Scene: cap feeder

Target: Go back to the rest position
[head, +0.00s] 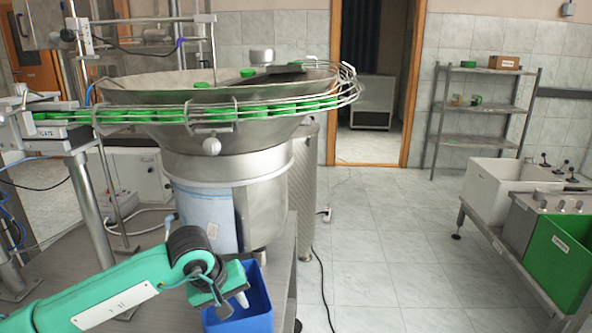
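My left gripper (232,300) is at the end of my green arm, which comes in from the lower left. It hangs over the blue bin (258,320), in front of the feeder's base. The gripper is small and partly turned away, so I cannot tell whether its fingers are open or shut. A small pale piece shows at its tip; I cannot tell whether it is a finger or a held thing. The metal cap feeder bowl (215,140) stands behind, with green caps (222,114) lined along its rail. My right gripper is not in view.
The feeder stands on a grey table (281,262), with metal posts and cables at the left. A white bin (490,190) and a green bin (560,258) are on a stand at the right. A shelf (484,107) stands at the back. The tiled floor between is clear except for a black cable.

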